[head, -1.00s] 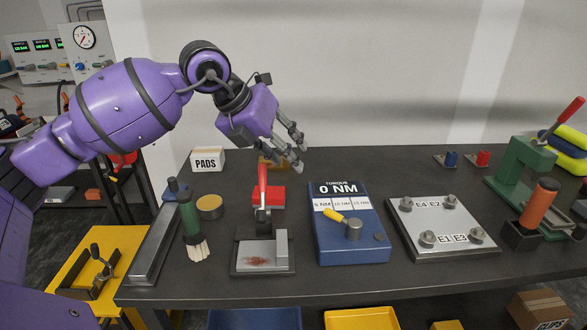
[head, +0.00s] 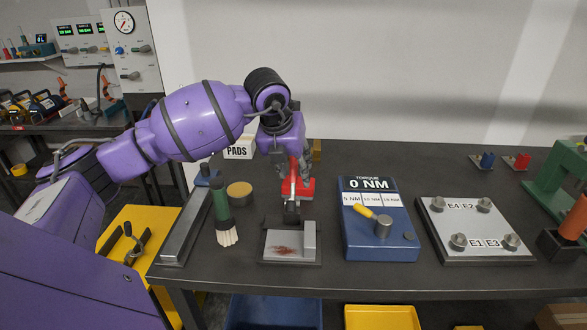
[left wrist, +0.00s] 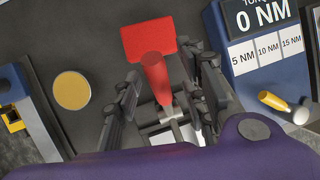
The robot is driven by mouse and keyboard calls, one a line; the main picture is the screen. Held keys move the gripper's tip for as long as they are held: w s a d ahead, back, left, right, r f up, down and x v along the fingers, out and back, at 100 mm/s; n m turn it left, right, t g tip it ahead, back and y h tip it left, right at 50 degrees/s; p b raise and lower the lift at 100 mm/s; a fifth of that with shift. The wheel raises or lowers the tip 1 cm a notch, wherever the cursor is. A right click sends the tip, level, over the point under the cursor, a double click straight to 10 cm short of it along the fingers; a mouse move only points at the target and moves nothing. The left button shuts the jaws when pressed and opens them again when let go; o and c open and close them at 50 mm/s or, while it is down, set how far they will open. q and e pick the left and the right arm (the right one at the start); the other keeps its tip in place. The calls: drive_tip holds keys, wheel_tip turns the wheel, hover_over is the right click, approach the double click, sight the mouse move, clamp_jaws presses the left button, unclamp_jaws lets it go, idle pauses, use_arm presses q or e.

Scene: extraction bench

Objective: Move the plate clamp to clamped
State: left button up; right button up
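The plate clamp has a red handle (head: 293,172) that stands roughly upright. Its base holds a grey plate with a rust-brown stain (head: 284,245). My left gripper (head: 296,188) is lowered over the handle from behind. In the left wrist view the red handle (left wrist: 155,75) lies between the two spread fingers (left wrist: 165,98), with gaps visible on both sides. The left gripper is open. The clamp's lower linkage is partly hidden by the fingers. My right gripper is not in view.
A red block (head: 306,188) lies just behind the clamp. The blue torque box (head: 378,250) is close on the right, with a bolted plate (head: 473,250) beyond.

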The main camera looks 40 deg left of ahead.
use_arm(q)
clamp_jaws()
idle(0.4)
